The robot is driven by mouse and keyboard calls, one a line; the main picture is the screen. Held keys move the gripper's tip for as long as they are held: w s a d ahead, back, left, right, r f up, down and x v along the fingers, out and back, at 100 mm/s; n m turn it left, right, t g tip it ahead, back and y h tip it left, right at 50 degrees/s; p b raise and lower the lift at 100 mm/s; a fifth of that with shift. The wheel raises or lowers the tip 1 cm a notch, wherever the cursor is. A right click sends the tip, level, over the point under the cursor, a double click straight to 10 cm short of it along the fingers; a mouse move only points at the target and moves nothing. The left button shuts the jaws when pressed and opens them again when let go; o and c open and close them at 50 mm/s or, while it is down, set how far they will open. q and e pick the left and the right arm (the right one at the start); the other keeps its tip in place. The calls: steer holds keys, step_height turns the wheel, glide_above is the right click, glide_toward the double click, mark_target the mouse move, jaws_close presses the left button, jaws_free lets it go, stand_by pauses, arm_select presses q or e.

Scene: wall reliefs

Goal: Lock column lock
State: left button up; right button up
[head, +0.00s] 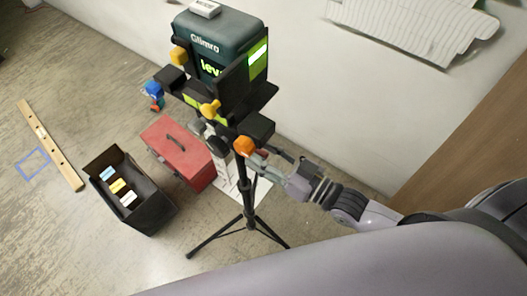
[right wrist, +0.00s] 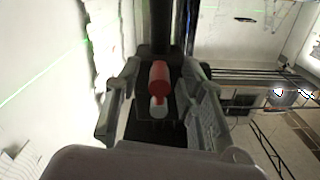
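A green and black laser level (head: 222,45) stands on a black tripod (head: 246,205) with an upright column. An orange knob (head: 243,146) sits at the column below the level's head, and a yellow knob (head: 210,108) is above it. My right gripper (head: 268,163) reaches in from the right beside the orange knob. In the right wrist view a red-orange knob with a pale end (right wrist: 159,80) lies between the two fingers of my right gripper (right wrist: 160,95). The fingers are open, with a gap on each side of it. My left gripper is not in view.
A red toolbox (head: 178,150) and a black open box (head: 135,195) with coloured items are on the floor left of the tripod. A wooden level (head: 50,145) lies farther left. A wall (head: 330,90) stands close behind the tripod.

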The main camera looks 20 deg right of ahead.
steer(key=v, duration=1.2)
stand_by(0.6)
